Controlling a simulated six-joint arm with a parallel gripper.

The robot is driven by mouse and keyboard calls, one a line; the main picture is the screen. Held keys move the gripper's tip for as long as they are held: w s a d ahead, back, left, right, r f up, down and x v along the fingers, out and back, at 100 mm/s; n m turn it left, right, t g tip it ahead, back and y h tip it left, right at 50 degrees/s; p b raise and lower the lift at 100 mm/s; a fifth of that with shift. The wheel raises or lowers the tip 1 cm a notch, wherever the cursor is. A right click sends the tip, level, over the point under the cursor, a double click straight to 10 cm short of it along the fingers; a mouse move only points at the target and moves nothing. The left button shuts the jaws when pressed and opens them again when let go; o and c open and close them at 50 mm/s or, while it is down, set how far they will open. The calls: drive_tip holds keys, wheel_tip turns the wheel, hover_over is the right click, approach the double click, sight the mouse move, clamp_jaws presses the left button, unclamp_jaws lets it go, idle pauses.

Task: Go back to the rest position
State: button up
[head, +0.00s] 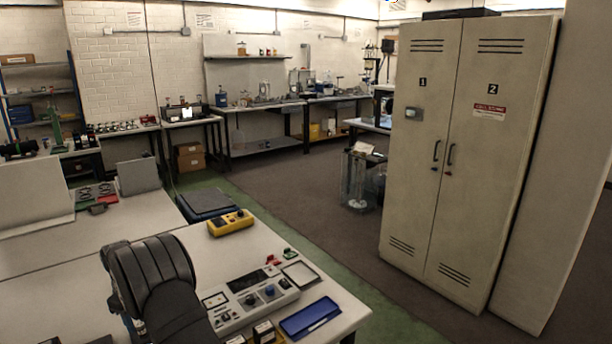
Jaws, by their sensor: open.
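A dark, ribbed part of my arm (155,285) stands at the lower left, over the near white table (60,300). My gripper is not visible in the head view, so I see nothing held. The arm part hides some of the tabletop and the left end of a grey control box (255,298) with knobs and a dark display. No mark for a rest position shows.
A yellow instrument (231,222) and a blue tray (310,317) lie on the near table. A tall two-door cabinet (465,150) stands shut at the right. A clear-walled case (355,182) stands on the floor beyond. Open floor (290,205) lies between table and cabinet.

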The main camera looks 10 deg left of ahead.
wheel_tip(320, 180, down, 4)
drive_tip(key=shift+r, duration=2.05)
drive_tip(key=shift+f, duration=0.1)
